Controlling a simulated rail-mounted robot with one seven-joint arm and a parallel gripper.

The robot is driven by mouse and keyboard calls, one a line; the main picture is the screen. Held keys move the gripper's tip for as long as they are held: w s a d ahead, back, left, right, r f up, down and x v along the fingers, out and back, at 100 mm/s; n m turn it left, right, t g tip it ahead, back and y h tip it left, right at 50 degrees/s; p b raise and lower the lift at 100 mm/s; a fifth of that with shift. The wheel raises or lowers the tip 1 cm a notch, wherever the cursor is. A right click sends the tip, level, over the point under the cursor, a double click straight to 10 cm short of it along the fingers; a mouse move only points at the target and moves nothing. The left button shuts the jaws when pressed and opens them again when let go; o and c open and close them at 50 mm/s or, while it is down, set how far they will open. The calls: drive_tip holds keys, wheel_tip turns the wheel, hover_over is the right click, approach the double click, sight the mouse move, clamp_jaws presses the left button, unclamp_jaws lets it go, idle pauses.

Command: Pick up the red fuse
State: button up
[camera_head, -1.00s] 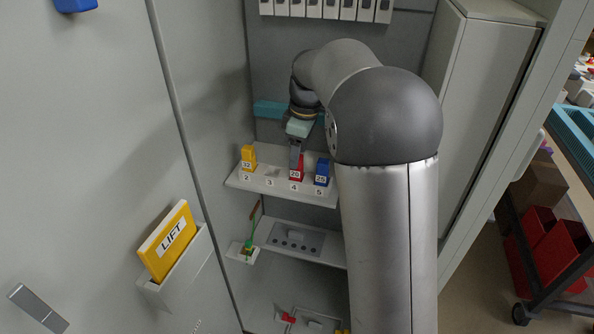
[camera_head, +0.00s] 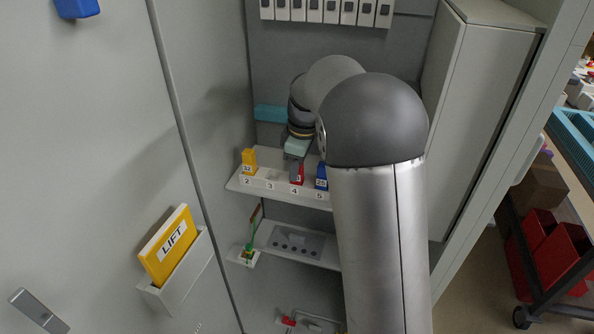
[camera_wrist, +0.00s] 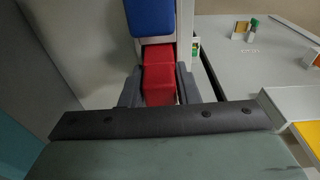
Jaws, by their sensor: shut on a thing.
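The red fuse (camera_head: 299,174) is at the slot marked 4 on the white shelf (camera_head: 282,190) in the head view, partly hidden by my gripper (camera_head: 294,168). In the wrist view the red fuse (camera_wrist: 158,76) lies between the two grey fingers of my gripper (camera_wrist: 160,88), which are shut on it. Whether the fuse's base is still in its slot is hidden.
A yellow fuse (camera_head: 249,161) stands at slot 2, left of an empty slot 3. A blue fuse (camera_head: 321,177) stands close on the right at slot 5, and the blue fuse also shows in the wrist view (camera_wrist: 151,18). A lower shelf (camera_head: 300,245) lies beneath.

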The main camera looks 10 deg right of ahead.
drive_tip(key=shift+r, duration=0.45)
wheel_tip(320, 180, up, 2)
drive_tip(key=shift+r, duration=0.15)
drive_tip(key=s+a+r+b, duration=0.2)
drive_tip(key=s+a+r, duration=0.2)
drive_tip(key=s+r, duration=0.5)
drive_tip(key=s, duration=0.4)
drive_tip(key=shift+s+r, duration=0.25)
drive_tip(key=shift+r, duration=0.15)
